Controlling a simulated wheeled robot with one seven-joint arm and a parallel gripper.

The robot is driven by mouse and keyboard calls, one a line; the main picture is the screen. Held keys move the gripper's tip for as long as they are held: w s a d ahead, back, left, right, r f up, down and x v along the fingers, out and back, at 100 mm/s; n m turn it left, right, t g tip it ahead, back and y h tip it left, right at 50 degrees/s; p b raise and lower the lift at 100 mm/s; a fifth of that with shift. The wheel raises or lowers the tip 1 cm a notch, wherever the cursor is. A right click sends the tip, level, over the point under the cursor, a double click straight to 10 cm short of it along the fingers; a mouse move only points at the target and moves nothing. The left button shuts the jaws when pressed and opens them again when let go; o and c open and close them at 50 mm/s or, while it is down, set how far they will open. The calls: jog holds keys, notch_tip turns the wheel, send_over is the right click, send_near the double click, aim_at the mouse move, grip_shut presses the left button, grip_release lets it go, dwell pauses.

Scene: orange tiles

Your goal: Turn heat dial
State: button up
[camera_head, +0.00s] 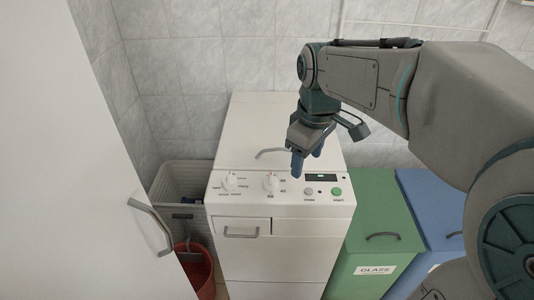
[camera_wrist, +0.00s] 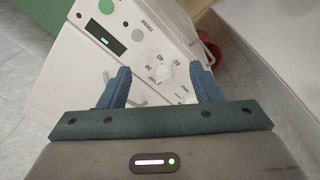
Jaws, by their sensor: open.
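The white washing machine (camera_head: 262,128) has a sloped control panel along its top front. The heat dial (camera_head: 271,183) is a white round knob right of the panel's middle-left, with numbers around it. It also shows in the wrist view (camera_wrist: 165,74), between my fingers and beyond their tips. A second white dial (camera_head: 230,182) sits at the panel's left. My gripper (camera_head: 308,160) points down above the panel, to the right of the heat dial and apart from it. In the wrist view its two blue fingers (camera_wrist: 163,76) are spread wide with nothing held between them.
A green start button (camera_head: 337,191), a grey button (camera_head: 308,191) and a dark display (camera_head: 321,178) are right of the dial. Green (camera_head: 375,225) and blue (camera_head: 440,212) bins stand at right. A basket (camera_head: 178,180), red bucket (camera_head: 201,275) and white door (camera_head: 90,170) are at left.

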aim_at(270, 177)
jog(key=w+a+n+g+b, duration=0.1)
jog(key=w+a+n, duration=0.6)
jog(key=shift+n, duration=0.4)
jog(key=f, duration=0.4)
jog(key=f+b, duration=0.1)
jog(key=f, duration=0.8)
jog(key=shift+w+a+f, duration=0.15)
jog(key=shift+w+f, duration=0.1)
jog(key=shift+f, duration=0.15)
jog(key=c, duration=1)
jog(key=shift+a, duration=0.15)
